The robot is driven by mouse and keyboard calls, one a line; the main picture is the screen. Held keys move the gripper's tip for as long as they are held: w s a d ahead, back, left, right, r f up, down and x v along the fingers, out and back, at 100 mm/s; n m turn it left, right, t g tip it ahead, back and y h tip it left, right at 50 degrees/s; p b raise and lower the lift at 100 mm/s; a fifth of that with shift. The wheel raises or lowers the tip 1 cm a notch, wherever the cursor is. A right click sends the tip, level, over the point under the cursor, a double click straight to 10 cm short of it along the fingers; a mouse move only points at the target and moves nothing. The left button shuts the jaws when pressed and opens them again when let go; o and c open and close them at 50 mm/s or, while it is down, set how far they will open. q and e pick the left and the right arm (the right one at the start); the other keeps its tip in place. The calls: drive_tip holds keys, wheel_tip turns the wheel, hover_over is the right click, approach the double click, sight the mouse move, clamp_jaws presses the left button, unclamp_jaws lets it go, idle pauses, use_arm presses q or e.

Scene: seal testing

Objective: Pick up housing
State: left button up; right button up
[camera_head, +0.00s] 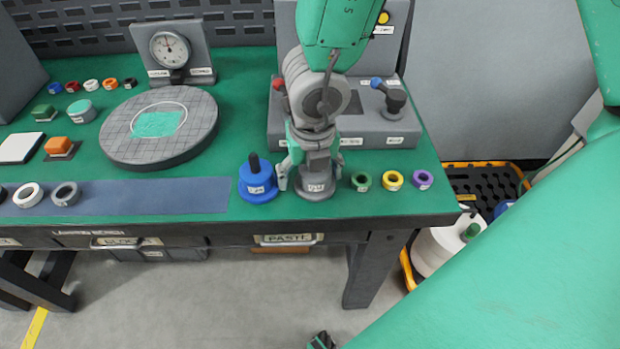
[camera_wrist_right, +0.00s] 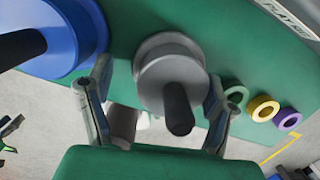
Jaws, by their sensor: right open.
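A grey round housing (camera_head: 316,190) stands upright near the front edge of the green bench. In the wrist view the grey housing (camera_wrist_right: 160,65) shows its stepped round body and a dark post pointing toward the camera. My right gripper (camera_head: 310,180) is open and points down over it. In the wrist view its two fingers (camera_wrist_right: 158,98) are spread, one on each side of the housing; I cannot tell if they touch it. A blue housing (camera_head: 258,185) with a black post stands just left of it. A dark and green part at the bottom of the head view may be my left gripper (camera_head: 321,341).
Green, yellow and purple rings (camera_head: 392,180) lie right of the grey housing. A grey fixture (camera_head: 372,130) with a black lever stands behind. A round grey plate (camera_head: 117,143) and a blue-grey strip (camera_head: 150,197) with rings lie left. A white container (camera_head: 434,248) is beside the bench.

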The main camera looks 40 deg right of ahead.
drive_tip(key=shift+s+d, duration=0.1)
drive_tip(key=shift+d, duration=0.4)
drive_tip(key=c, duration=1.3)
drive_tip(key=shift+d+f, duration=0.1)
drive_tip(key=shift+d, duration=0.25)
clamp_jaws()
drive_tip(key=shift+a, duration=0.15)
